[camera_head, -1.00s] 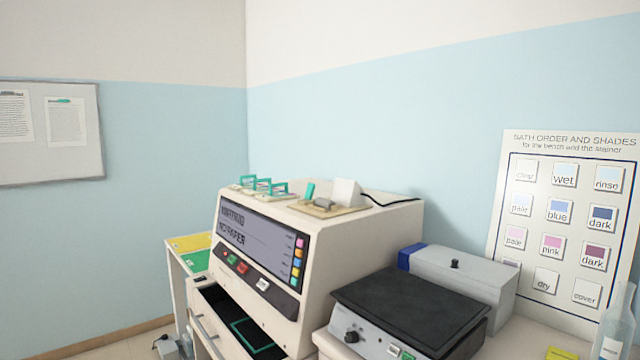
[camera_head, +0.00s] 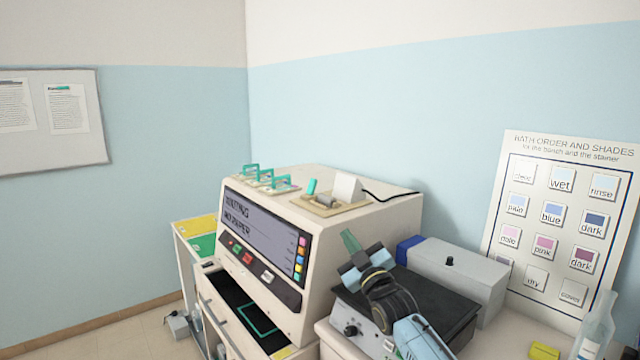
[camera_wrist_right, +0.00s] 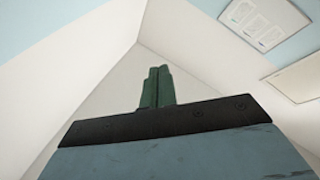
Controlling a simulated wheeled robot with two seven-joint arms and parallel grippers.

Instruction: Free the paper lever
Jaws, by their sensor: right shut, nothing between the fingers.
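The small green lever (camera_head: 312,187) stands upright on a tan printer plate (camera_head: 326,207) on top of the cream stainer (camera_head: 345,240). A grey roller (camera_head: 325,201) and a white paper block (camera_head: 348,189) are beside it. My right gripper (camera_head: 350,240) is in front of the stainer's right side, above the black hotplate, lower than the lever and to its right, apart from it. Its green fingers point up and are shut and empty. They also show together in the right wrist view (camera_wrist_right: 157,87), where the lever is not visible. My left gripper is not in view.
The black-topped hotplate (camera_head: 440,300) and a grey box with a blue end (camera_head: 455,270) stand right of the stainer. Green-handled racks (camera_head: 265,178) sit on the stainer's top left. A black cable (camera_head: 392,196) runs behind the paper block. An open drawer (camera_head: 240,310) is below the screen.

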